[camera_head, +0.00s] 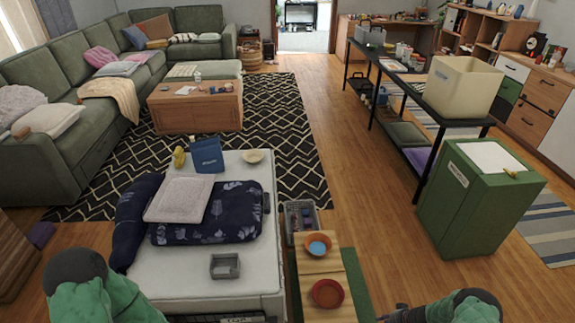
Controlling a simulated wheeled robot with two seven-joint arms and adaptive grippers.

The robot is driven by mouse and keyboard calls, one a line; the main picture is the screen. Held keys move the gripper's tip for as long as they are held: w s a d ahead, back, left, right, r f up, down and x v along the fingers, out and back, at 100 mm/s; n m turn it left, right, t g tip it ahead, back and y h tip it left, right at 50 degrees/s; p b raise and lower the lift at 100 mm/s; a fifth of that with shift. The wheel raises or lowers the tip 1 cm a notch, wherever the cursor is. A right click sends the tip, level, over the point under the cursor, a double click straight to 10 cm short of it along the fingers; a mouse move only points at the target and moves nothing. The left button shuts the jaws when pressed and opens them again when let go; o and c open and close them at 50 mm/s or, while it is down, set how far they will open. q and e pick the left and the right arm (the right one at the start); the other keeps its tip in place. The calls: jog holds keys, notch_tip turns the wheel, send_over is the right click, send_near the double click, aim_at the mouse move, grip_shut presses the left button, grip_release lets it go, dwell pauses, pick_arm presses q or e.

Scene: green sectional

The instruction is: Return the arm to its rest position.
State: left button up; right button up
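My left arm (95,290) shows at the bottom left as a green link with a dark rounded joint. Its gripper is not in view. My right arm (462,309) shows at the bottom right, green with a dark joint. A dark part (405,314) at its left end is cut by the bottom edge and may be the gripper; its fingers cannot be made out. I see nothing held at either arm.
A white-topped unit (165,278) with folded fabrics and a grey tray (225,266) stands in front. Beside it, a wooden board (322,264) bears two bowls. A green cabinet (465,215) stands right. Wooden floor (375,230) is clear between.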

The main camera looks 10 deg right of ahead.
jog(key=s+a+r+n+g+p, duration=0.15)
jog(key=a+r, duration=0.25)
jog(key=a, duration=0.6)
jog(key=s+a+r+n+g, duration=0.15)
jog(key=a+r, duration=0.25)
jog(key=a, duration=0.5)
jog(key=s+a+r+n+g, duration=0.1)
jog(key=a+r+n, duration=0.15)
jog(key=a, duration=0.75)
pick_arm(q)
notch_tip(320, 180, up, 2)
jog(key=shift+s+r+p, duration=0.1)
jog(key=shift+r+p, duration=0.05)
jog(key=shift+p, duration=0.25)
pick_arm(e)
jog(key=s+a+r+n, duration=0.2)
jog(key=s+a+r, duration=0.4)
jog(key=a+r, duration=0.2)
jog(key=shift+s+a+r, duration=0.15)
jog(key=shift+s+r, duration=0.1)
jog(key=shift+s, duration=0.1)
